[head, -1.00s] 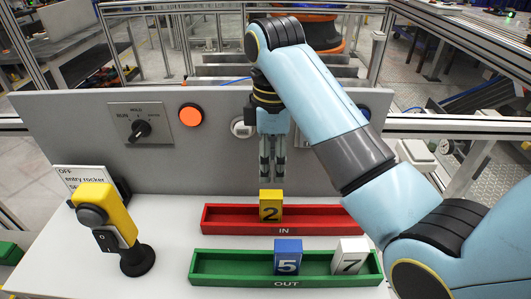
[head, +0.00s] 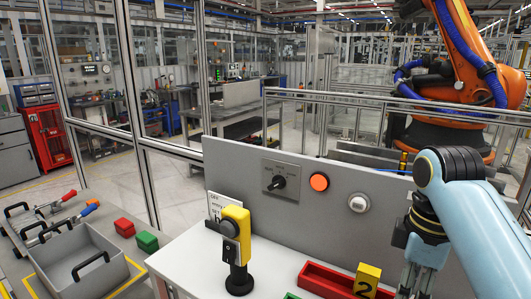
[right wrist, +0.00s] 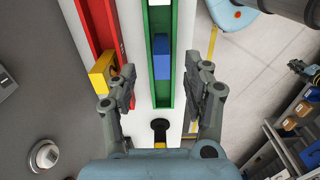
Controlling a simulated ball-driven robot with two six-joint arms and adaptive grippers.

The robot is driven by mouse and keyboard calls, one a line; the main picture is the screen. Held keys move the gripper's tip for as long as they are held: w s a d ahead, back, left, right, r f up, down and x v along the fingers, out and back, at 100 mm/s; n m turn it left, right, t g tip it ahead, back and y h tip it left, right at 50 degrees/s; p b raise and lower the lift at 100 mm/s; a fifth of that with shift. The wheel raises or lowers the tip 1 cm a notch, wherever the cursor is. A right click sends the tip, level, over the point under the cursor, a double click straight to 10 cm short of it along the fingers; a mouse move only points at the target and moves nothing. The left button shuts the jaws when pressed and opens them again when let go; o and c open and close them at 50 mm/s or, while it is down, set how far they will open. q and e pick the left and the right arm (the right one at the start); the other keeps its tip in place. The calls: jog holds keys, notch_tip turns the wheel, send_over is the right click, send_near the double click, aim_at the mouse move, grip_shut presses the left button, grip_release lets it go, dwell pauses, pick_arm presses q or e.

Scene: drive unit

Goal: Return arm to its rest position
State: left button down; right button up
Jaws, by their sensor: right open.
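My right arm comes in from the right in the head view. Its gripper (head: 418,278) points down to the right of the yellow block numbered 2 (head: 367,281), which stands in the red tray (head: 322,279). In the right wrist view the two fingers (right wrist: 160,80) are spread wide with nothing between them. Below them are the green tray (right wrist: 162,90) with the blue block (right wrist: 161,56) and the red tray (right wrist: 106,30) with the yellow block (right wrist: 102,74). The gripper appears clear of both trays. My left gripper is not in view.
A grey panel (head: 235,165) with a black switch, an orange button (head: 319,182) and a white button (head: 358,203) stands behind the trays. A yellow-and-black switch post (head: 238,245) stands on the white table. A grey bin (head: 85,268) is at the left.

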jog(key=s+d+m+t, duration=0.2)
jog(key=s+m, duration=0.3)
jog(key=s, duration=0.6)
jog(key=s+d+m+t, duration=0.2)
jog(key=s+m, duration=0.4)
jog(key=s, duration=0.5)
notch_tip(320, 180, down, 41)
jog(key=s+d+g+b, duration=0.2)
jog(key=b, duration=1.1)
pick_arm(q)
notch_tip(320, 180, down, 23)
jog(key=b, duration=1)
pick_arm(e)
jog(key=s+f, duration=0.9)
jog(key=f, duration=0.3)
jog(key=s+d+f+g, duration=0.1)
jog(key=s+f, duration=0.8)
jog(key=f, duration=0.4)
jog(key=shift+s+h, duration=0.2)
jog(key=shift+h, duration=0.2)
